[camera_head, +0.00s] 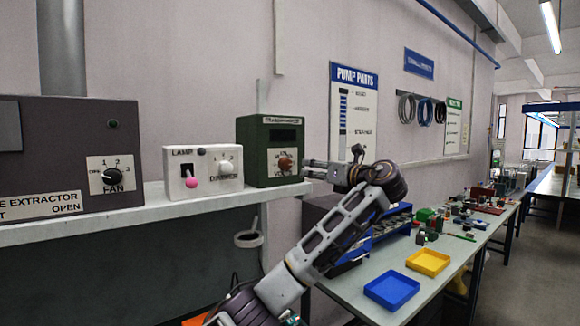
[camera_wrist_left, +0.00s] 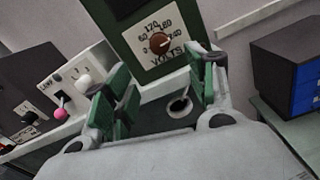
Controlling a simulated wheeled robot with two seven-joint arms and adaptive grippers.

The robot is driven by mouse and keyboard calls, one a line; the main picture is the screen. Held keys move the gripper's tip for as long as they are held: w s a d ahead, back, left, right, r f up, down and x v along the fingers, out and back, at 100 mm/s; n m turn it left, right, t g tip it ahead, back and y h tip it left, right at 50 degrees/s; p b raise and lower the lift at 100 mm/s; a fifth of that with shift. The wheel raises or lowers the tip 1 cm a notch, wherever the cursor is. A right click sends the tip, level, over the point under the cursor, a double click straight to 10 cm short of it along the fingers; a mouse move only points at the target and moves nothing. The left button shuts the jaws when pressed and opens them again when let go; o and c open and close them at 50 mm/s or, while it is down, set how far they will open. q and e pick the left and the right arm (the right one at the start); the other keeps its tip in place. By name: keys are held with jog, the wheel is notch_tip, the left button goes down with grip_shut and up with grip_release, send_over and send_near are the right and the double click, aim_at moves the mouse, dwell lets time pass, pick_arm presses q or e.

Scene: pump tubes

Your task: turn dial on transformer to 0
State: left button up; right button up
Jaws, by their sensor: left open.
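The transformer is a dark green box (camera_head: 252,137) on the shelf in the head view, with a dark display on its upper front. Its brown round dial (camera_head: 285,163) sits low on the front. In the left wrist view the dial (camera_wrist_left: 159,43) is on a white plate marked with numbers and VOLTS; its exact setting is too small to read. My left gripper (camera_head: 306,169) is just right of the dial in the head view. In the wrist view its green-padded fingers (camera_wrist_left: 165,95) are spread and empty, with the dial beyond them. My right gripper is not in view.
A dark fume extractor (camera_head: 65,142) is further left. The shelf edge (camera_head: 120,222) runs below them. A workbench with blue (camera_head: 391,290) and yellow trays lies right.

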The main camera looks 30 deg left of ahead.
aim_at(288, 164)
pick_arm(q)
jog(key=shift+a, duration=0.1)
jog(key=p+x, duration=0.3)
jog(key=x, duration=1)
jog(key=shift+w+a+p, duration=0.15)
jog(key=shift+a+p, duration=0.15)
jog(key=shift+p, duration=0.1)
jog(key=c, duration=1)
jog(key=shift+c, duration=0.2)
